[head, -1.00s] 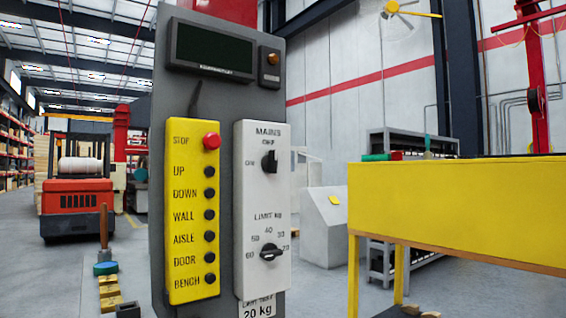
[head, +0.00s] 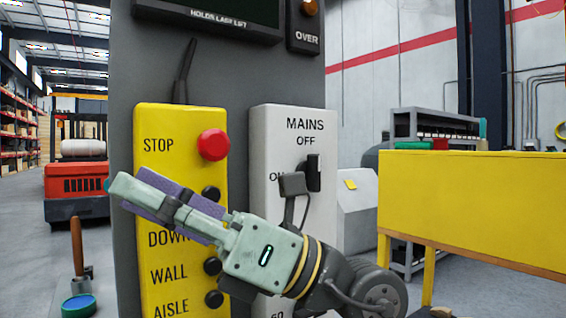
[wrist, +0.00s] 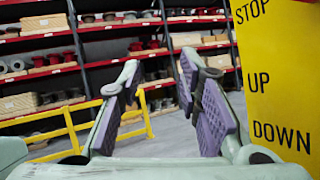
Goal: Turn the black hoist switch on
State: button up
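The black hoist switch (head: 314,172) is a knob on the white MAINS panel (head: 268,138) in the head view. Its handle stands upright under the word OFF; the ON label at its left is partly covered by my wrist. My gripper (head: 150,195) is in front of the yellow button panel, pointing left and slightly up, away from the switch. In the wrist view the two fingers with purple pads (wrist: 162,68) are spread apart with nothing between them. The switch is outside the wrist view. The lower dial is hidden behind my arm.
The yellow panel (head: 160,124) carries a red STOP button (head: 213,145) and several black buttons, some hidden by my gripper. In the wrist view, yellow railing (wrist: 60,125) and shelves (wrist: 45,75) lie beyond the fingers.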

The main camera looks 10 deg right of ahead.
jog(key=w+d+m+t+h+p, duration=0.1)
jog(key=w+d+m+t+h, duration=0.2)
jog(key=d+t, duration=0.35)
jog(key=w+d+m+t+h+p, duration=0.1)
jog(key=d+m+t+h, duration=0.2)
jog(key=d+t+h, duration=0.3)
jog(key=m+t+h, duration=0.2)
jog(key=m+h, duration=0.2)
jog(key=h, duration=0.4)
send_near(319, 176)
jog(key=p+x, duration=0.4)
jog(key=x, duration=0.4)
jog(key=shift+w+a, duration=0.15)
jog(key=shift+w, duration=0.25)
jog(key=shift+c, duration=0.4)
grip_shut()
